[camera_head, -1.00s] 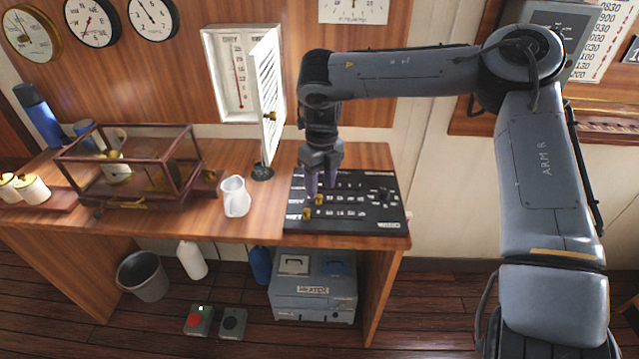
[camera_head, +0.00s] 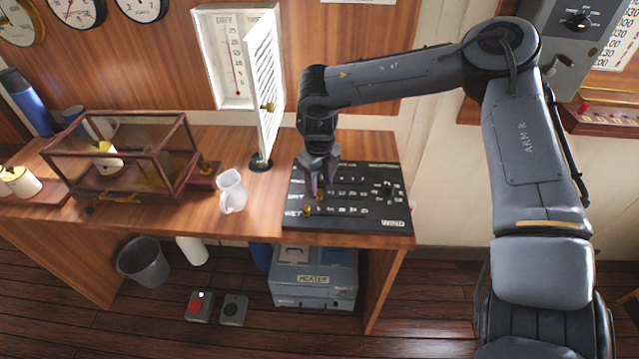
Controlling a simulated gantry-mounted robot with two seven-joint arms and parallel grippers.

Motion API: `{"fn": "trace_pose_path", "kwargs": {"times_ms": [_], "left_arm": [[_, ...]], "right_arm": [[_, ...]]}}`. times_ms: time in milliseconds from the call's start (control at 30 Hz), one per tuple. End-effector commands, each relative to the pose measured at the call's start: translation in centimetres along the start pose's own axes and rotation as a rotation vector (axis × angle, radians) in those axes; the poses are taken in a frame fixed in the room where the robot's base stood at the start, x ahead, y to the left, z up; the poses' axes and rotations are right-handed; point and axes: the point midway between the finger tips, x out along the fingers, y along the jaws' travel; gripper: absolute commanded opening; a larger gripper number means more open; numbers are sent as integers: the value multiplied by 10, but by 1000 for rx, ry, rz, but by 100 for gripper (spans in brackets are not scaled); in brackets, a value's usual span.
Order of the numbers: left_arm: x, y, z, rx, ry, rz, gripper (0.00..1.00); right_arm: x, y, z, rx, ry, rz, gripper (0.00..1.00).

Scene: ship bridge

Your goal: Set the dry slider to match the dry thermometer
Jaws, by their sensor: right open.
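The black slider board (camera_head: 350,217) lies on the right end of the wooden desk, with white scale markings. An upper brass slider knob (camera_head: 319,194) and a lower brass slider knob (camera_head: 307,210) sit near its left side. My right gripper (camera_head: 318,188) points down over the board's left part, open, with its fingers at the upper knob; I cannot tell whether they touch it. The dry thermometer (camera_head: 237,75), with a red column, shows in the white wall box, whose louvred door (camera_head: 267,85) stands open. The wet thermometer is hidden. My left gripper is out of view.
A white jug (camera_head: 231,191) stands left of the board. A glass-sided case (camera_head: 125,165) with a brass instrument stands farther left. The box door juts out just left of my right gripper. A heater (camera_head: 312,278) stands under the desk.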

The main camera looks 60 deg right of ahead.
Motion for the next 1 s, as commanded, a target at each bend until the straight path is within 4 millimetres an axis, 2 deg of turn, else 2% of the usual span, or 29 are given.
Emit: {"fn": "trace_pose_path", "kwargs": {"times_ms": [200,567,867,1000], "left_arm": [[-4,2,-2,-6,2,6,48],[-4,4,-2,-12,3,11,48],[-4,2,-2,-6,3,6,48],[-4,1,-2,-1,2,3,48]], "right_arm": [[16,0,0,1,1,0,47],[20,0,0,1,-1,0,45],[19,0,0,1,-1,0,0],[19,0,0,1,-1,0,0]]}}
